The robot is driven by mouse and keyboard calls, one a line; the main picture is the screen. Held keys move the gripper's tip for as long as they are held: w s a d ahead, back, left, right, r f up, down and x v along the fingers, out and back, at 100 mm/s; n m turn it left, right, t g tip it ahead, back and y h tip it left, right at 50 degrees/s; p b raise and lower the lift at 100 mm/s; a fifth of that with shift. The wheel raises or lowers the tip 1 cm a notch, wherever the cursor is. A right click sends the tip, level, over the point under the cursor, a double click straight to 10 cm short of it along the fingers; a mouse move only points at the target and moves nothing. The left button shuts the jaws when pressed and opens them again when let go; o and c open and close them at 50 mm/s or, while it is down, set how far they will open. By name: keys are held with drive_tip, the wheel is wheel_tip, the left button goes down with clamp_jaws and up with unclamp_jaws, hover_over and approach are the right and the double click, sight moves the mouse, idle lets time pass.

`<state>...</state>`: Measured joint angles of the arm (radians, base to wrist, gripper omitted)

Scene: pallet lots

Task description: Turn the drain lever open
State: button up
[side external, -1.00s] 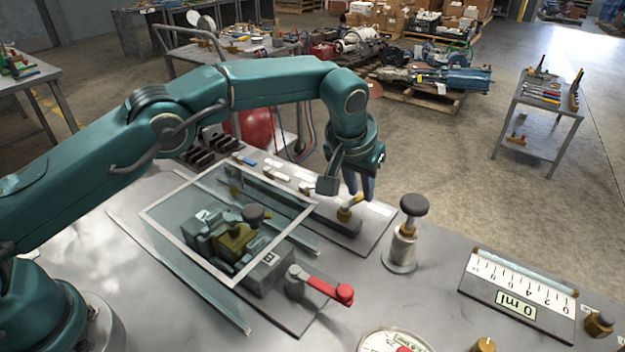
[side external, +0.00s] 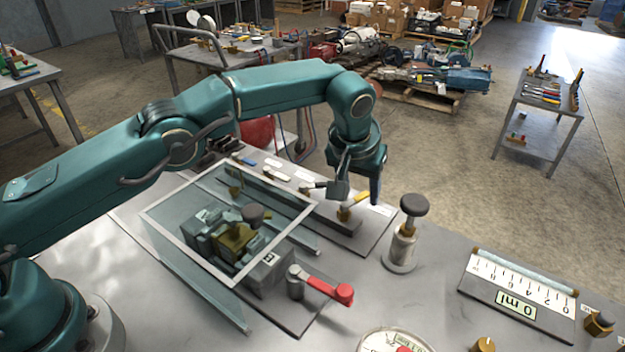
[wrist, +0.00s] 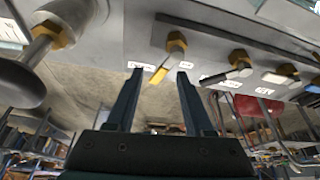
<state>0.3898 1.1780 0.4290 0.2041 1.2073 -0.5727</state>
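A row of small levers stands on a grey strip along the back of the bench; their labels are too small to read, so I cannot tell which is marked drain. The end lever has a yellow handle (side external: 358,201) pointing right and slightly back. My gripper (side external: 375,200) points down at this handle's end, its fingers overlapping in the side view. In the wrist view my gripper (wrist: 160,73) is open, and the yellow handle (wrist: 160,74) shows between the fingertips. I cannot tell whether either finger touches it.
A glass-sided guard (side external: 165,205) covers a fixture left of the levers. A red-handled lever (side external: 325,286) sits in front. A dark-knobbed plunger (side external: 403,246) stands close to the right of my gripper.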

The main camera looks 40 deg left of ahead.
drive_tip(key=shift+r, duration=0.2)
drive_tip(key=shift+r, duration=0.25)
drive_tip(key=shift+v, duration=2.2)
drive_tip(key=shift+s, duration=0.1)
